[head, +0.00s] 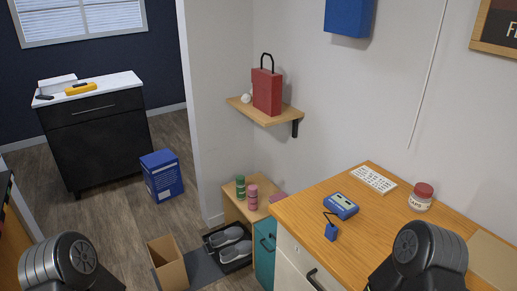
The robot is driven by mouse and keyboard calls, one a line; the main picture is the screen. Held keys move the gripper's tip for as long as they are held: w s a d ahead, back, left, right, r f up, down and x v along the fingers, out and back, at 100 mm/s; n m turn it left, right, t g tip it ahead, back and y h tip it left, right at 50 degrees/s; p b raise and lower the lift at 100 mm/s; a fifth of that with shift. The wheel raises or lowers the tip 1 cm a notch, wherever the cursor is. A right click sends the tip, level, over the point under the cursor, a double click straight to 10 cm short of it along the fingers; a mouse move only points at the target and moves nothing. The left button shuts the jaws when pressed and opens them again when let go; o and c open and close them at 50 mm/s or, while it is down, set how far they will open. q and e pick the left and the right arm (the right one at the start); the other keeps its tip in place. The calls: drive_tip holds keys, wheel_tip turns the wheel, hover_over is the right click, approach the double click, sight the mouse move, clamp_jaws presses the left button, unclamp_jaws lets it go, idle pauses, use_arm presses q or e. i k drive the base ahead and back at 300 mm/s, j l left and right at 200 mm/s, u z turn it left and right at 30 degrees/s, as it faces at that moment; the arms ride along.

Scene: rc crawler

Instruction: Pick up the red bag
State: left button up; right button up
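The red bag (267,92) stands upright on a small wooden wall shelf (268,117), with its black handle loop standing up from the top. My two arms show only as dark rounded links at the bottom left and bottom right. Both arms are well below and apart from the bag. Neither gripper's fingers are in view.
A small white object (246,98) sits left of the bag. Below are a low cabinet with a green can (240,187) and a pink can (253,197), a shoe tray (229,262) and an open cardboard box (168,263). A wooden counter (385,240) fills the right.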

sight(267, 85)
drive_tip(key=i+j, duration=0.1)
drive_tip(key=j, duration=0.2)
drive_tip(key=i+j, duration=0.1)
drive_tip(key=j, duration=0.15)
drive_tip(key=i+j, duration=0.15)
drive_tip(key=i, duration=0.35)
drive_tip(key=i+j, duration=0.2)
drive_tip(key=i, duration=0.3)
drive_tip(key=i+j, duration=0.15)
drive_tip(key=i, duration=0.35)
